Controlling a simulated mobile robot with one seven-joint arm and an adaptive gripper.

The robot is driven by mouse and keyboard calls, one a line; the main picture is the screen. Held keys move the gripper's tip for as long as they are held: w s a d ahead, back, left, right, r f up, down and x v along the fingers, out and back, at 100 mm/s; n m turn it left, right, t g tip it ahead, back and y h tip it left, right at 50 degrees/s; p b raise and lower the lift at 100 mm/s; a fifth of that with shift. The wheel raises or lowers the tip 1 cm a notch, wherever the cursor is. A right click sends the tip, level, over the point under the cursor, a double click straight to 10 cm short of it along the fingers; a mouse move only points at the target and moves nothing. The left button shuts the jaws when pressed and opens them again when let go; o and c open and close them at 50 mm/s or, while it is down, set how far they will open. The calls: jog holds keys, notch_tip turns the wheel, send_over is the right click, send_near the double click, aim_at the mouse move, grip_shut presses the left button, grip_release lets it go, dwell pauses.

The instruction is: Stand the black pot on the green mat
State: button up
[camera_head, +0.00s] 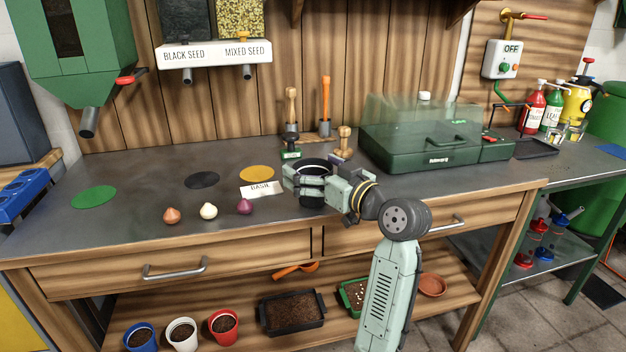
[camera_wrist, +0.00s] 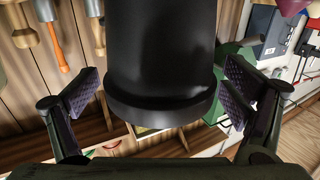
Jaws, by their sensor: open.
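The black pot (camera_head: 314,164) stands on the bench right of the yellow mat, partly hidden by my gripper (camera_head: 303,182). In the wrist view the black pot (camera_wrist: 160,60) fills the middle, its rim low in this upside-down picture. My gripper (camera_wrist: 160,100) is open, with one finger pad on each side of the pot; gaps show between pads and pot. The green mat (camera_head: 93,197) is a flat disc at the bench's left end and is bare.
A black mat (camera_head: 202,180) and a yellow mat (camera_head: 257,173) lie between. Several bulbs (camera_head: 208,211) line the front, near a white name card (camera_head: 262,189). Stamps and hand tools (camera_head: 291,110) stand behind the pot. A green propagator (camera_head: 435,135) stands to the right.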

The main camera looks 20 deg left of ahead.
jog(key=c, duration=1.4)
jog(key=shift+r, duration=0.1)
